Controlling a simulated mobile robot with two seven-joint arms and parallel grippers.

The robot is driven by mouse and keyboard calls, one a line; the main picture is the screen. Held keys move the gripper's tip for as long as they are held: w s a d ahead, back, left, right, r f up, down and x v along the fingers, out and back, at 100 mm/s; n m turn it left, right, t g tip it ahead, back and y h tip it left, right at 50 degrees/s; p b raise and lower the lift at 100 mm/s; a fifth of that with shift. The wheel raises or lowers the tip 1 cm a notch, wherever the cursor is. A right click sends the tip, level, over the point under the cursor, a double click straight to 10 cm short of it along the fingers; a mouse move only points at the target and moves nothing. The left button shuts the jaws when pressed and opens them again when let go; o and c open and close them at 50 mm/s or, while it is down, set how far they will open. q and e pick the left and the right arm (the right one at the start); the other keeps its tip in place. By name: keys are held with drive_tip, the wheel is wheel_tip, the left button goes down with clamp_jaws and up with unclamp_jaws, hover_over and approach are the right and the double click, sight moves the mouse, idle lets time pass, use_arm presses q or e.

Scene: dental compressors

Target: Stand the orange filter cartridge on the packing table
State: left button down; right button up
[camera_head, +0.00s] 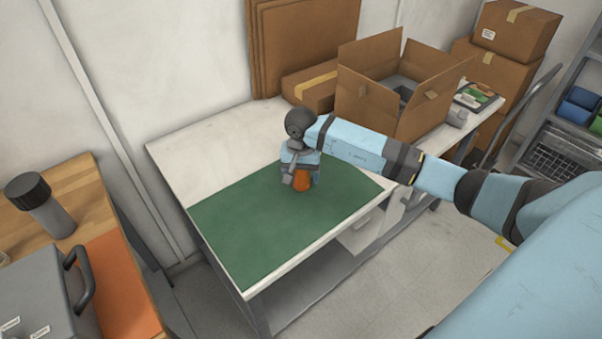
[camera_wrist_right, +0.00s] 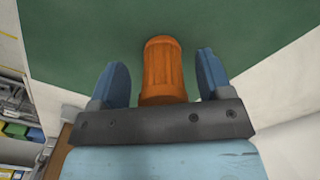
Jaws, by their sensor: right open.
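The orange filter cartridge (camera_head: 302,181) is on the green mat (camera_head: 250,225) of the packing table (camera_head: 190,146), partly hidden by my right gripper in the head view. My left gripper is not in view.
An open cardboard box (camera_head: 375,105) stands at the table's back right, with a tray of small items (camera_head: 478,96) beside it. A wooden bench (camera_head: 75,185) at left holds a grey case (camera_head: 35,290) and a dark-capped cylinder (camera_head: 42,205). The mat around the cartridge is clear.

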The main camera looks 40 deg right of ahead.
wheel_tip(320, 180, up, 12)
drive_tip(key=shift+r, duration=0.15)
idle(0.3)
idle(0.4)
